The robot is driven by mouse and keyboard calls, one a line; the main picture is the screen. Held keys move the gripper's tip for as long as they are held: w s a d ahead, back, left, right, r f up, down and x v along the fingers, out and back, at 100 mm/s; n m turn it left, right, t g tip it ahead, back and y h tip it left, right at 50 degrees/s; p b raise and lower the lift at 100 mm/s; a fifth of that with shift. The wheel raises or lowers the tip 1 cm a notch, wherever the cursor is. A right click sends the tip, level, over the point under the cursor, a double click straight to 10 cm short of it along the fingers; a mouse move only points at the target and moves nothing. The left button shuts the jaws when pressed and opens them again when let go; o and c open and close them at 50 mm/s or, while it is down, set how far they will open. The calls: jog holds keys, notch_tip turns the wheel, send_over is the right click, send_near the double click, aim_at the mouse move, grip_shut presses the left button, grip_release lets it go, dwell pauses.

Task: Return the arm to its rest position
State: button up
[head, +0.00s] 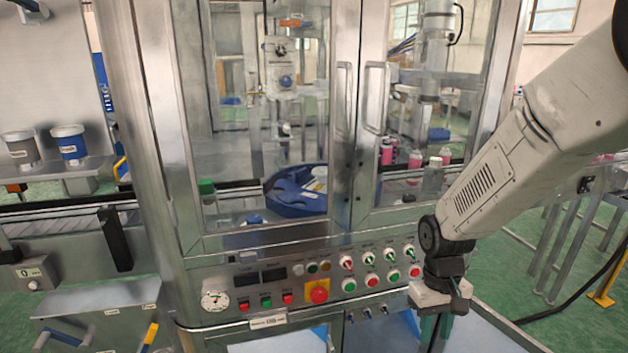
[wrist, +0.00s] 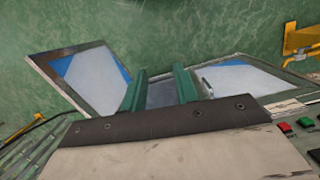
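My gripper (head: 443,308) hangs at the end of my arm, pointing down in front of the right part of the machine's control panel (head: 330,284). In the wrist view its two green fingers (wrist: 161,88) stand apart with a gap between them and nothing held. The fingertips are over the lower front of the machine, where two framed panels show, a left one (wrist: 88,75) and a right one (wrist: 245,78). In the head view the fingers are partly hidden by the gripper body.
The crimping machine has glass doors with a handle (head: 375,98) and a red emergency button (head: 319,291) close to my arm. A blue star wheel (head: 297,190) sits behind the glass. A conveyor (head: 60,212) runs at left.

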jog(key=s+d+r+m+t, duration=0.2)
jog(key=s+r+t, duration=0.1)
jog(key=s+r, duration=1.5)
notch_tip(320, 180, up, 3)
jog(key=shift+s+f+t, duration=0.2)
jog(key=shift+s+t, duration=0.1)
jog(key=shift+d, duration=0.2)
